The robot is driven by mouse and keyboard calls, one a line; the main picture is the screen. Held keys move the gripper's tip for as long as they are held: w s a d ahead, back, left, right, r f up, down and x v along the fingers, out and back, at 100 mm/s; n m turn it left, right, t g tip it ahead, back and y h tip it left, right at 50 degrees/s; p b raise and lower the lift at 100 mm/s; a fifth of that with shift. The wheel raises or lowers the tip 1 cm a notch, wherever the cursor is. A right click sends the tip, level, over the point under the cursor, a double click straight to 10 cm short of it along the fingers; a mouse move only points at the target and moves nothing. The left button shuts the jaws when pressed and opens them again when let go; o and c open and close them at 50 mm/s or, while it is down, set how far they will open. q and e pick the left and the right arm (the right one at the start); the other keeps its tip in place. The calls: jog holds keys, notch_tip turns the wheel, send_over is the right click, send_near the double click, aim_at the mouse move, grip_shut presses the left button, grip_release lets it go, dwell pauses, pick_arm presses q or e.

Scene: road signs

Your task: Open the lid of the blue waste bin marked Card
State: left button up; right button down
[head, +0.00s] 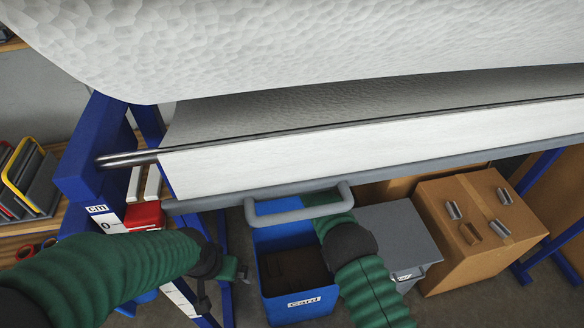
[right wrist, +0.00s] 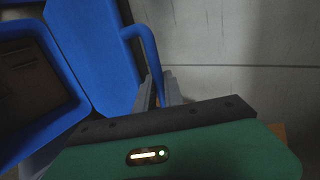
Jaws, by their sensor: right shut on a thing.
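The blue bin marked Card (head: 322,297) stands under the bench in the head view, open at the top, with brown card inside. In the right wrist view its rim (right wrist: 72,112) is at the left, and the raised blue lid (right wrist: 92,50) stands beside the opening. My right gripper (right wrist: 160,88) is shut on the lid's blue handle (right wrist: 148,48). In the head view the right gripper is hidden behind my arm and the bench edge. My left gripper (head: 232,272) is left of the bin, apart from it; its jaws are too unclear to judge.
A grey bin (head: 405,230) stands right of the blue one, beside a cardboard box (head: 490,265) with metal clips on top. A grey bench rail handle (head: 300,212) hangs over the blue bin. A blue bench leg (head: 90,160) and red box (head: 146,216) are at left.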

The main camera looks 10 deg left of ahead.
dwell(0.3)
jog(key=c, duration=1.5)
grip_release()
jog(key=shift+f, duration=0.1)
jog(key=shift+o, duration=0.2)
